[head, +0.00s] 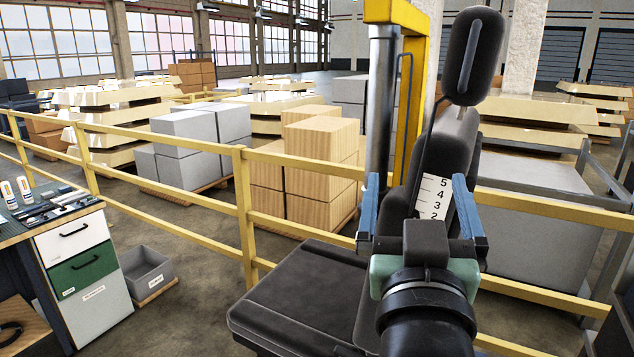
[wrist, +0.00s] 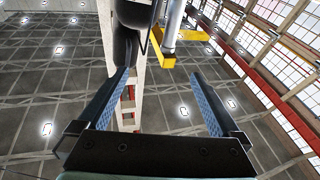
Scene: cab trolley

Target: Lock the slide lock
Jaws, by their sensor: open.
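I cannot make out the slide lock in either view; it may be hidden behind my gripper. A dark seat has a flat cushion (head: 300,290), an upright backrest (head: 442,150) and a headrest (head: 472,55). A white scale strip with numbers (head: 434,193) shows against the backrest, between my fingers in the picture. My gripper (head: 416,183) is open and points upward in front of the backrest, with nothing between its blue-padded fingers. In the wrist view my gripper (wrist: 160,77) is also open and empty, and the dark headrest (wrist: 135,14) shows beyond it at the top.
A yellow post (head: 410,100) and a metal cylinder (head: 381,100) stand just left of the backrest. A yellow railing (head: 243,200) runs behind the seat. At left are a drawer cabinet (head: 75,245) and a grey bin (head: 148,269). Floor is clear between bin and seat.

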